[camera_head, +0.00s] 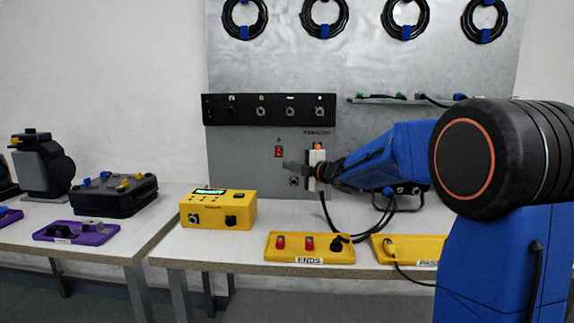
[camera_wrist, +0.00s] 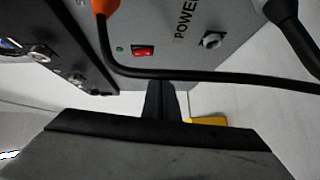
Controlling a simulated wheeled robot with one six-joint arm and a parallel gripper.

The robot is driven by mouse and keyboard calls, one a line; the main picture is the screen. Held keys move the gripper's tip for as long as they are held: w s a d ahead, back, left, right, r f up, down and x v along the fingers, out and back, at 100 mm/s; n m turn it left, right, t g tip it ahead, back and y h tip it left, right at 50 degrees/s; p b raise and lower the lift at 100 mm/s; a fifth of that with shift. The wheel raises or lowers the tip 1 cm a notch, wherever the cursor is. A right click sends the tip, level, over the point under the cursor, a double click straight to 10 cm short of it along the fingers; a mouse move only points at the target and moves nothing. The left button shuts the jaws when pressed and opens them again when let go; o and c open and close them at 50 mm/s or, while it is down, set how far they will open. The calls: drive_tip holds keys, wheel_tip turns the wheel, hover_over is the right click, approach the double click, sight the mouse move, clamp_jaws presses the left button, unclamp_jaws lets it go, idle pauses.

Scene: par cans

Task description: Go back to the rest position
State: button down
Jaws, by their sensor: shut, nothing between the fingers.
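My gripper (camera_head: 290,166) is in front of the grey panel on the back wall, its fingers pointing left. In the wrist view my gripper (camera_wrist: 161,86) has its dark fingers together with nothing between them. The grey panel (camera_head: 232,160) carries a red switch (camera_head: 279,152), just above and left of the fingertips. The red switch also shows in the wrist view (camera_wrist: 144,52), beside a small green light and the word POWER. A black cable (camera_wrist: 225,75) runs across the wrist view beyond the fingers; whether they touch it I cannot tell.
A yellow tester box (camera_head: 218,210) and yellow trays (camera_head: 310,257) stand on the bench. A black case (camera_head: 115,195) is on the left table. Coiled cables (camera_head: 325,17) hang above.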

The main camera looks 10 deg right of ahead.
drive_tip(key=s+d+m+h, duration=0.4)
drive_tip(key=s+m, duration=0.1)
drive_tip(key=s, duration=0.3)
drive_tip(key=s+d+m+h, duration=0.3)
drive_tip(key=s+d+m, duration=0.15)
drive_tip(key=s, duration=0.25)
drive_tip(key=s+f+m+g+h, duration=0.1)
drive_tip(key=s+f+m, duration=0.2)
drive_tip(key=s, duration=0.4)
drive_tip(key=s+d+f+m+g+h, duration=0.1)
drive_tip(key=s+f+m+g, duration=0.1)
drive_tip(key=s, duration=0.5)
drive_tip(key=s+d+f+m+g+h, duration=0.1)
drive_tip(key=s+f+m+g, duration=0.1)
drive_tip(key=s+f+m, duration=0.2)
drive_tip(key=shift+s+f, duration=0.3)
drive_tip(key=shift+s, duration=0.4)
drive_tip(key=shift+s+f, duration=0.25)
drive_tip(key=shift+s, duration=0.45)
drive_tip(key=s+a+f+m+g+y, duration=0.1)
drive_tip(key=s+a+f+m+g, duration=0.1)
drive_tip(key=s+f, duration=0.3)
drive_tip(key=s+a+f+m+g+y, duration=0.1)
drive_tip(key=s+f, duration=0.5)
drive_tip(key=s, duration=0.7)
drive_tip(key=shift+s+a+m+g, duration=0.35)
drive_tip(key=shift+a+m+g, duration=0.1)
drive_tip(key=shift+a+g, duration=0.8)
